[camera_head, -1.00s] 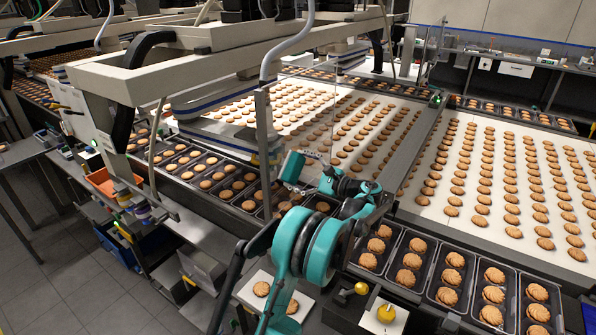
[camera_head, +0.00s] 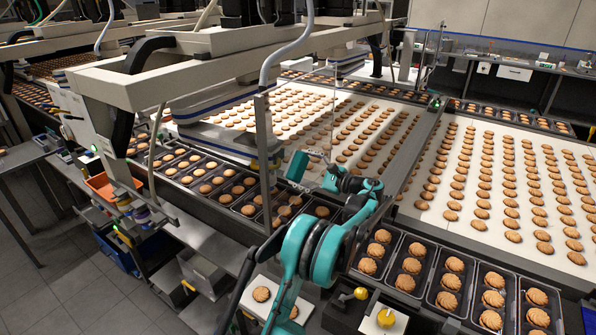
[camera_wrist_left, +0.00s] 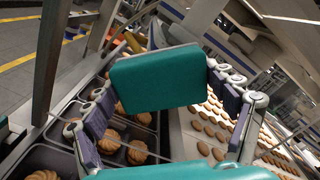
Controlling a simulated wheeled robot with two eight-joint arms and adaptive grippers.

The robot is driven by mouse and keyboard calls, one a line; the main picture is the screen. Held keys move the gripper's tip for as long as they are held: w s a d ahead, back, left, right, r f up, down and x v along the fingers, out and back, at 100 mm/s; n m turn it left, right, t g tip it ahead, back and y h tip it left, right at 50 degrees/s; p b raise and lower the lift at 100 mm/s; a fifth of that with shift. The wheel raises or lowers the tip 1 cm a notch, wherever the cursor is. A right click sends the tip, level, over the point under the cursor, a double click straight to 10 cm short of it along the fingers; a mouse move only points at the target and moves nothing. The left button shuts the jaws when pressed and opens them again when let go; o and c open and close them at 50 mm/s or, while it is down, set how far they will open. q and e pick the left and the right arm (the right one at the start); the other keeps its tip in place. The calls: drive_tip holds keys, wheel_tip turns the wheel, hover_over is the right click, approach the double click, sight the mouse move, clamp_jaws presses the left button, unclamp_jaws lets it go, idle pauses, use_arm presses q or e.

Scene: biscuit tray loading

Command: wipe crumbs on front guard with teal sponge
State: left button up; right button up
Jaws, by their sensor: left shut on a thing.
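My left gripper (camera_head: 311,168) is shut on the teal sponge (camera_head: 297,166). It holds the sponge above the front row of biscuit trays, close to the upright metal post (camera_head: 264,150). In the left wrist view the sponge (camera_wrist_left: 157,79) is a teal block between the two jointed fingers, with its broad face toward the camera. A clear panel, seemingly the front guard (camera_head: 300,125), stands beside the post; its edges are faint. I cannot tell whether the sponge touches it. No crumbs can be made out. My right gripper is not in view.
Black trays (camera_head: 408,264) with biscuits run along the front of the white belt (camera_head: 470,190), which carries rows of biscuits. A beige overhead frame (camera_head: 200,75) stands at left. A yellow knob (camera_head: 386,317), an orange bin (camera_head: 103,186) and a white plate with biscuits (camera_head: 277,290) are near.

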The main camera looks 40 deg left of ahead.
sight(308, 163)
use_arm(q)
drive_tip(key=shift+w+a+p, duration=0.15)
drive_tip(key=shift+w, duration=0.85)
drive_tip(key=shift+w+a+p, duration=0.1)
drive_tip(key=shift+w+p, duration=0.05)
drive_tip(key=shift+w, duration=0.85)
drive_tip(key=shift+s, duration=0.65)
drive_tip(key=shift+s+d+b, duration=0.2)
drive_tip(key=shift+s+b, duration=0.2)
drive_tip(key=shift+s, duration=1.3)
drive_tip(key=shift+s+d+b, duration=0.2)
drive_tip(key=shift+s+b, duration=0.15)
drive_tip(key=shift+s, duration=1.35)
drive_tip(key=shift+d, duration=0.1)
drive_tip(key=shift+w+d, duration=0.2)
drive_tip(key=shift+d, duration=1.25)
drive_tip(key=shift+w+d, duration=0.2)
drive_tip(key=shift+d, duration=1.25)
drive_tip(key=d, duration=0.3)
drive_tip(key=shift+w, duration=0.15)
